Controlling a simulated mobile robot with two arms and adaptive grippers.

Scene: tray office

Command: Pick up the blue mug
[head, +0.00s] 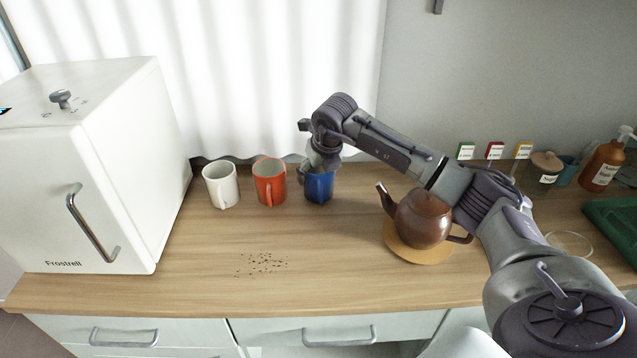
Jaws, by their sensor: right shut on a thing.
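The blue mug (319,188) stands upright at the back of the wooden counter, to the right of an orange mug (269,182) and a white mug (221,185). My right gripper (308,172) reaches over from the right and is shut on the blue mug at its upper left rim. The gripper and wrist hide part of the mug's top, and its handle is not clear to see. The mug appears to be at counter level. My left gripper is not in view.
A brown teapot (424,218) sits on a round wooden board (394,240) under my right arm. A white fridge (100,170) fills the left. Dark crumbs (262,264) lie on the counter (330,260). Jars and an orange bottle (603,166) stand at the back right.

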